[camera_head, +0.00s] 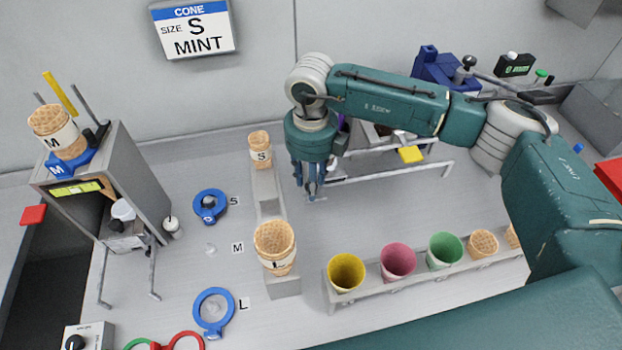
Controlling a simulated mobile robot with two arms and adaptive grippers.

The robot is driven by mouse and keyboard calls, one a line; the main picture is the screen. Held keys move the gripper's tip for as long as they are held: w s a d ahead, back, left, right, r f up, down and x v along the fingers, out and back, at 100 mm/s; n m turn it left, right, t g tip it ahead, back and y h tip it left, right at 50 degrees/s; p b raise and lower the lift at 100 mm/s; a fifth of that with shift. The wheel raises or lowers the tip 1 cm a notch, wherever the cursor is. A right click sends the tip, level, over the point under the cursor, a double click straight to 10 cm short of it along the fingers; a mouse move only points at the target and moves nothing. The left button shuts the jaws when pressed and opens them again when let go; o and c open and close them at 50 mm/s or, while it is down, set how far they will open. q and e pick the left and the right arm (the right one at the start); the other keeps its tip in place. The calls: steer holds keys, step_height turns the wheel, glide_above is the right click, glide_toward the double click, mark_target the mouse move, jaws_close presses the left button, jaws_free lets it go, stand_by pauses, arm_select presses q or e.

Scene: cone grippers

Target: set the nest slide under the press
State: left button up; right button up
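My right gripper (308,190) points down over the bench, just left of a low metal rail frame (385,172). Its fingers are close together and seen from behind, so I cannot tell whether they are open or shut. Nothing shows clearly between them. A blue block with a black-knobbed lever (435,66), possibly the press, stands behind my forearm. My arm hides much of the area between them. My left gripper is not in view.
A grey stand (151,170) with M cones stands left. S cones (260,151) and L cones (276,246) stand on a grey rack. Blue rings (213,312) lie left of it. A front rack holds coloured cups (397,262). Bench between the racks is clear.

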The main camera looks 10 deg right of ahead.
jaws_close()
arm_select(q)
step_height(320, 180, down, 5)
steer(key=b, duration=0.4)
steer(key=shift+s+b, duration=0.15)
steer(key=shift+b, duration=0.25)
arm_select(e)
steer(key=d, duration=1.3)
steer(key=shift+r, duration=0.1)
steer(key=shift+o, duration=2.3)
jaws_free()
step_height(320, 180, up, 12)
